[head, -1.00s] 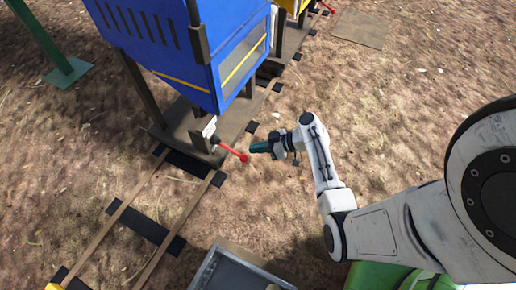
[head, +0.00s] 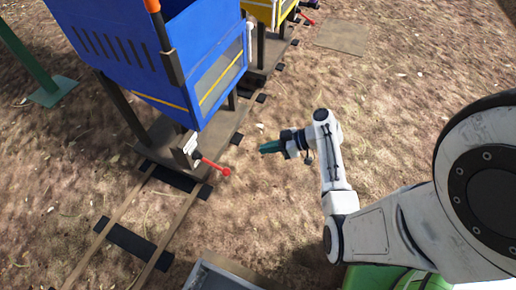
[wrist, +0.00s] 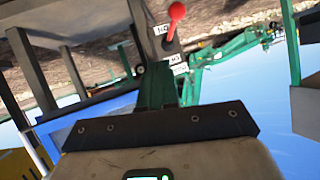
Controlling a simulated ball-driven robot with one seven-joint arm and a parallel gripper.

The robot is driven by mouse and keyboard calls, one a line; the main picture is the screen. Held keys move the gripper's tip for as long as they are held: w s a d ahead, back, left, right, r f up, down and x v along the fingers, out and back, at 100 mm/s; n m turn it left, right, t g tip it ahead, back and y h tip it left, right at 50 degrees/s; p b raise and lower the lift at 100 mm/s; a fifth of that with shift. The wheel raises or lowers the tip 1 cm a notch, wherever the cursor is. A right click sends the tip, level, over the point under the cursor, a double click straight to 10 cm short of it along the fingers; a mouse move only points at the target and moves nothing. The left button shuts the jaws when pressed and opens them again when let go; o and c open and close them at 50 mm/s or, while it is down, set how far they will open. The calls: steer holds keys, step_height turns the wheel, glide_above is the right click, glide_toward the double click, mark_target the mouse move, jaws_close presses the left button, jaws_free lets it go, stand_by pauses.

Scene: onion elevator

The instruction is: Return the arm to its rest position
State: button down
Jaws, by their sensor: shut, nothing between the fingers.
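My gripper (head: 268,147) is at the end of my white arm in the head view, shut and empty. Its green fingers point left and hang in the air above the dirt. A red-knobbed lever (head: 214,166) sticks out from the base of the blue wagon (head: 165,55). The lever is to the left of my fingertips and a little lower in the picture, with a gap between them. In the wrist view my green fingers (wrist: 160,80) are together, and the red knob (wrist: 176,12) shows beyond their tips. The wrist picture is tilted.
A yellow wagon (head: 265,10) with another red lever (head: 306,19) stands behind the blue one on the rails (head: 130,243). A grey metal bin (head: 222,275) is at the bottom edge. A green post (head: 48,92) is at the far left. Open dirt lies beyond my arm.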

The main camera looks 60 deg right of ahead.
steer(key=shift+s+d+r, duration=0.1)
steer(key=shift+s+r, duration=0.05)
steer(key=shift+s, duration=0.2)
stand_by(0.4)
steer(key=s+a+m+g+h, duration=0.1)
steer(key=s+a+g, duration=0.3)
steer(key=a, duration=0.5)
steer(key=s+a+g+h, duration=0.1)
steer(key=s+a+g, duration=0.1)
steer(key=a+g, duration=0.5)
steer(key=s+a+r+m+h+p, duration=0.1)
steer(key=s+a+r+p, duration=0.1)
steer(key=r+p, duration=1.1)
steer(key=s+a+r+m+h+p, duration=0.1)
steer(key=a+r+h+p, duration=0.1)
steer(key=r+p, duration=1.1)
step_height(320, 180, up, 6)
steer(key=shift+s+a+r, duration=0.25)
steer(key=shift+s, duration=0.15)
